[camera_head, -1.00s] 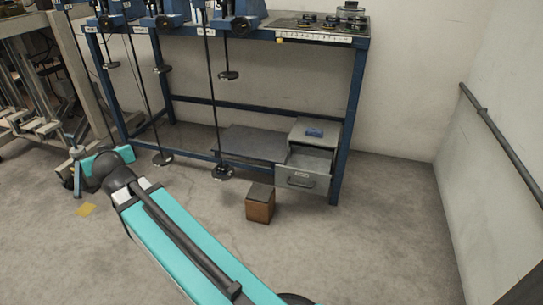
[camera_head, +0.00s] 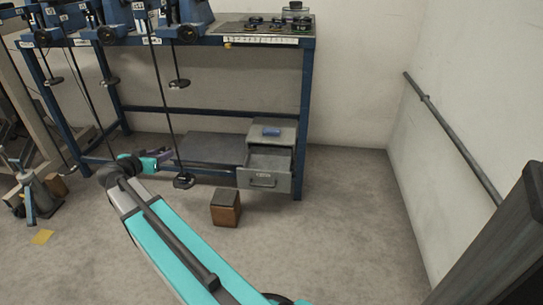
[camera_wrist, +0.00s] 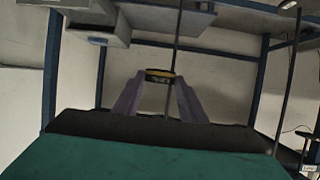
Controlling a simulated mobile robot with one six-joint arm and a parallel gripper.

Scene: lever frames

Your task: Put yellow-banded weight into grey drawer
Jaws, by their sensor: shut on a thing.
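The yellow-banded weight (camera_wrist: 158,72) is a dark disc with a yellow band, held between my gripper's fingertips in the wrist view. My gripper (camera_head: 168,154) is shut on it. In the head view it is left of the grey drawer (camera_head: 264,181), close to a thin hanging rod, and the weight cannot be made out there. A rod also passes by the weight in the wrist view; I cannot tell whether they touch. The grey drawer is pulled open at the front of a small grey cabinet (camera_head: 285,131) under the blue bench; its visible inside looks empty.
A brown box (camera_head: 226,208) stands on the floor in front of the drawer. Rods with dark discs (camera_head: 184,181) hang from the blue bench (camera_head: 215,109). A blue object (camera_head: 271,132) lies on the cabinet. A dark post (camera_head: 500,245) stands at the right. Floor right of the cabinet is clear.

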